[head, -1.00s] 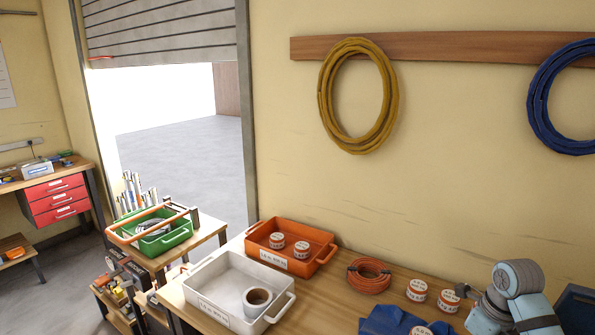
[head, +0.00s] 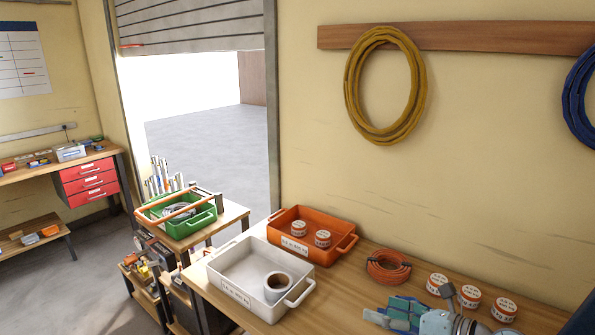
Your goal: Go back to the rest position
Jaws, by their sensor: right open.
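My right gripper (head: 388,311) is at the bottom edge right of centre, low over the wooden bench, with its pale teal fingers pointing left. It is open, and I see nothing held between the fingers. A blue item (head: 408,313) shows close by the fingers and is partly covered. I cannot tell whether they touch. My left gripper is out of view.
A white tray (head: 229,292) with a roll (head: 278,286) stands left of the gripper. Behind it is an orange tray (head: 337,247) with two tins. An orange coil (head: 388,267) and several tins (head: 470,295) lie near my right arm. A green crate (head: 203,219) stands farther left.

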